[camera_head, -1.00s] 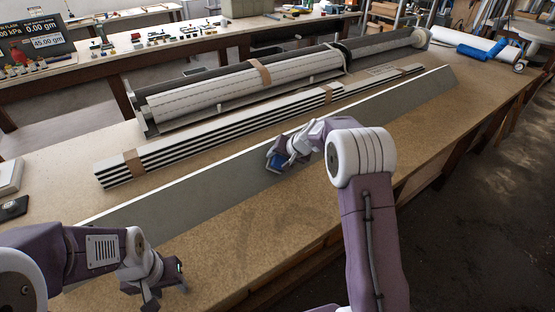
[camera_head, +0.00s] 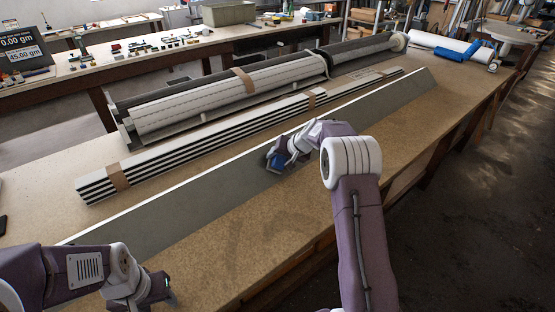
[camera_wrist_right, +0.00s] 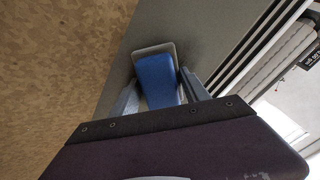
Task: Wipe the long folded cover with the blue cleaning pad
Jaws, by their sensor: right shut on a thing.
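The long folded cover (camera_head: 215,205) is a grey strip with a pale upper edge, running diagonally across the table from lower left to upper right. My right gripper (camera_head: 277,163) is at the middle of its grey face. It is shut on the blue cleaning pad (camera_wrist_right: 155,80), which shows between the two fingers in the right wrist view. The pad's light rim lies against or very close to the grey cover (camera_wrist_right: 185,30); exact contact cannot be told. My left gripper (camera_head: 165,293) is low at the left, near the cover's near end. Its fingers are too unclear to judge.
Taped striped profiles (camera_head: 200,145) lie behind the cover, with a roller shutter (camera_head: 190,110) beyond them. A blue roll (camera_head: 450,55) and a white roll (camera_head: 430,40) lie at the far right. The table (camera_head: 290,215) is bare in front of the cover.

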